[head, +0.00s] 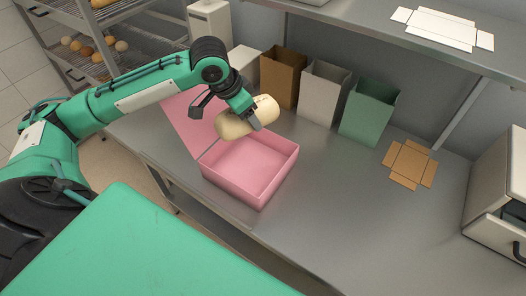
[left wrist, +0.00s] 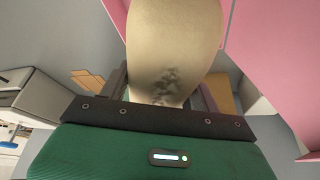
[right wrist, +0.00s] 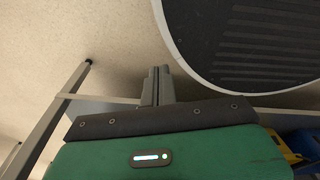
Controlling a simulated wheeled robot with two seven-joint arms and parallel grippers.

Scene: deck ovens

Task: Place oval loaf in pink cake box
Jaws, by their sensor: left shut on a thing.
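The oval loaf (head: 240,119) is pale tan. My left gripper (head: 256,122) is shut on it and holds it in the air above the back left part of the pink cake box (head: 262,184). The box stands open and empty on the steel counter, with its lid (head: 190,122) folded out to the back left. In the left wrist view the loaf (left wrist: 172,45) fills the space between the fingers, and pink box panels (left wrist: 270,55) show beside it. My right gripper (right wrist: 157,85) is out of the head view; in its own wrist view the fingers are together with nothing between them.
Brown (head: 283,77), white (head: 324,92) and green (head: 369,111) bags stand in a row behind the box. A flat brown carton (head: 409,164) lies to the right. A rack with round loaves (head: 88,51) is at far left.

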